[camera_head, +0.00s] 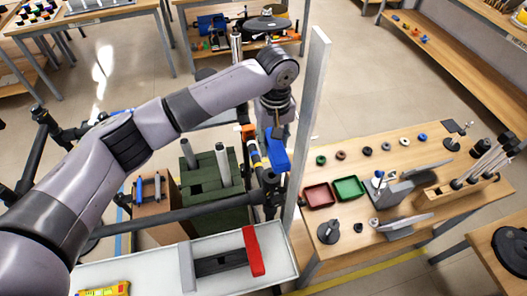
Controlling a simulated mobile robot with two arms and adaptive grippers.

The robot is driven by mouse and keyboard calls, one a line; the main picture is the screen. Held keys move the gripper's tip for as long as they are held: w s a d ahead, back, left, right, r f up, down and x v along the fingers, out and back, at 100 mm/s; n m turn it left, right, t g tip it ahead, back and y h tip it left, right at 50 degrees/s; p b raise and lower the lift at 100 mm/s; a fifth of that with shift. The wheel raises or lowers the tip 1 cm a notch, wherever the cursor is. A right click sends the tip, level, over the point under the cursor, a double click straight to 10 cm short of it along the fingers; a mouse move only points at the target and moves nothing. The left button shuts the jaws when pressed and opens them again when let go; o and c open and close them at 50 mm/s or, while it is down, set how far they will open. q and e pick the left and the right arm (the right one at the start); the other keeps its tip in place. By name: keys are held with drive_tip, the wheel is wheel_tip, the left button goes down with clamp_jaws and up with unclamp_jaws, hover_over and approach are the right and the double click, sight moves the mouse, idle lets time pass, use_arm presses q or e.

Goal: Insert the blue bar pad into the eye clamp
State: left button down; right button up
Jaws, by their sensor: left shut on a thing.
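My left arm reaches in from the left and bends down at the wrist. My left gripper (272,127) points down and is small and partly hidden by the wrist. It is shut on the blue bar pad (277,152), which hangs tilted just below it, beside a pale upright post. Under the pad is a dark clamp-like fitting (270,182) at the end of a dark horizontal bar; I cannot tell for sure that it is the eye clamp. The pad appears above it, and I cannot tell whether they touch. My right gripper is not in view.
The tall pale post (306,120) stands close right of the gripper. A white tray (130,268) holds a dark block with a red end piece (253,251). Green blocks (212,190) stand left of the pad. A workbench (400,255) at right carries red and green trays and small parts.

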use_arm(q)
drive_tip(key=shift+r, duration=0.1)
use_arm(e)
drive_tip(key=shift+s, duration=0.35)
use_arm(q)
drive_tip(key=shift+f+b, duration=0.55)
drive_tip(key=shift+f, duration=2.9)
drive_tip(key=shift+f+b, duration=0.5)
drive_tip(key=shift+f, duration=2.45)
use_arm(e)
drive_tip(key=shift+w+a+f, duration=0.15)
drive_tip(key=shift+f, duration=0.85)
use_arm(q)
drive_tip(key=c, duration=1)
unclamp_jaws()
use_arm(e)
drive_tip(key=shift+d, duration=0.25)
use_arm(q)
wheel_tip(320, 180, up, 12)
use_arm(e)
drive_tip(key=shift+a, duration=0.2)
